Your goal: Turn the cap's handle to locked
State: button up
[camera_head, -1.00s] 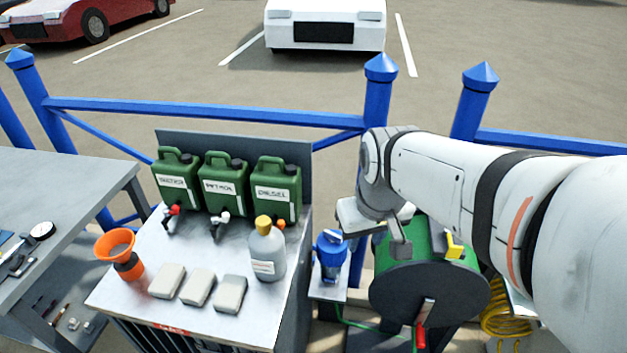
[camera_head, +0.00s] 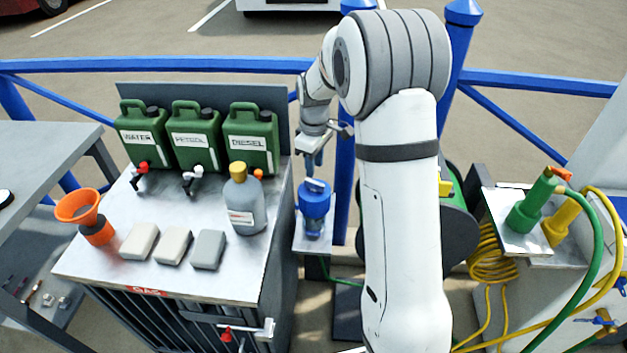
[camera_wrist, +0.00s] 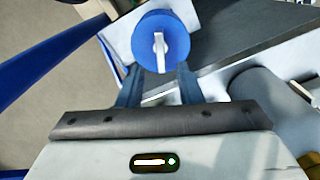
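A round blue cap (camera_wrist: 180,28) with a narrow white handle (camera_wrist: 160,52) across its top is at the upper middle of the wrist view. The handle runs roughly up and down in that picture. In the head view the cap (camera_head: 314,192) tops a blue fitting on a small pale stand. My gripper (camera_wrist: 159,84) is open, its two fingers apart. The fingertips sit just short of the handle in the wrist view, with nothing between them. In the head view my gripper (camera_head: 314,160) is above the cap, pointing down. I see no locked marking.
A bench with green cans (camera_head: 194,137), a grey bottle (camera_head: 245,200) and an orange funnel (camera_head: 78,207) stands to the left. Blue railing (camera_head: 150,66) runs behind. A green hose reel (camera_head: 458,220) is close on the right, partly behind my arm.

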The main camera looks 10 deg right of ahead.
aim_at(314, 181)
notch_tip(314, 181, down, 6)
jog(key=shift+f, duration=0.1)
jog(key=shift+c, duration=0.2)
grip_shut()
dwell(0.3)
